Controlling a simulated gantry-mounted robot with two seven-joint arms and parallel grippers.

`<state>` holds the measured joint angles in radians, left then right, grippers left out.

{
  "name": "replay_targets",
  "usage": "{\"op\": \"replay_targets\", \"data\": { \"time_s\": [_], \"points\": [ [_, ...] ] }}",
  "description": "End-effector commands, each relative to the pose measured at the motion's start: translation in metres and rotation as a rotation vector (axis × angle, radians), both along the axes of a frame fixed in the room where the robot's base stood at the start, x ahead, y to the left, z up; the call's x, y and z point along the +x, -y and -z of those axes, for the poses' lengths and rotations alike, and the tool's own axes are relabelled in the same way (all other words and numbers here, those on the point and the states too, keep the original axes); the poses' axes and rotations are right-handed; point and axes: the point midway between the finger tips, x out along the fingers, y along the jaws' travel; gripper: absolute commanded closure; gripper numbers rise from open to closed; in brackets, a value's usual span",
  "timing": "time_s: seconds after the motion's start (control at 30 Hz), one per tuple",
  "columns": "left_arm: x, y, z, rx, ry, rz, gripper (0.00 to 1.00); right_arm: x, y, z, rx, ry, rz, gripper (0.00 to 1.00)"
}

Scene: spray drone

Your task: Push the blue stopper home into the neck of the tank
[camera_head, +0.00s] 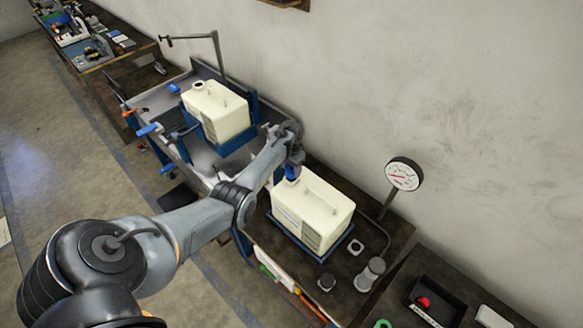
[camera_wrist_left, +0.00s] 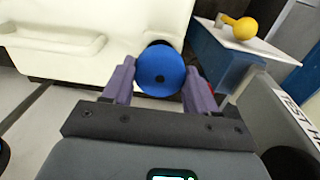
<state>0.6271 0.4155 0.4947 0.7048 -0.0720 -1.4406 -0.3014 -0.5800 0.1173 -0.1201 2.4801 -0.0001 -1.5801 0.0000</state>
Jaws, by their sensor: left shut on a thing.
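The blue stopper (camera_wrist_left: 160,72) is between the purple fingers of my left gripper (camera_wrist_left: 160,82), which is shut on it. In the head view, the left gripper (camera_head: 293,165) points down at the far left corner of the nearer cream tank (camera_head: 318,205), with the stopper (camera_head: 291,173) showing blue at its tip. The tank (camera_wrist_left: 90,40) fills the upper left of the left wrist view. The stopper and gripper hide the neck, so I cannot tell whether the stopper sits in it. A dark edge shows just behind the stopper. My right gripper is not in view.
A second cream tank (camera_head: 222,112) stands in a blue holder on the grey bench behind. A pressure gauge (camera_head: 403,174) stands right of the nearer tank. A black tray (camera_head: 438,300) holds a red item. A yellow knob (camera_wrist_left: 240,27) shows in the wrist view.

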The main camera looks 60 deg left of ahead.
Motion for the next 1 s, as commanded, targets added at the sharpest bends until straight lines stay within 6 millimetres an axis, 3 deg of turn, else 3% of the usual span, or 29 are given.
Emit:
{"op": "replay_targets", "data": {
  "time_s": [1.0],
  "points": [
    [0.000, 0.000, 0.019, 0.000, 0.000, 0.000, 0.91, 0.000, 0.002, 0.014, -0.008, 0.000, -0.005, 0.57]
  ]
}}
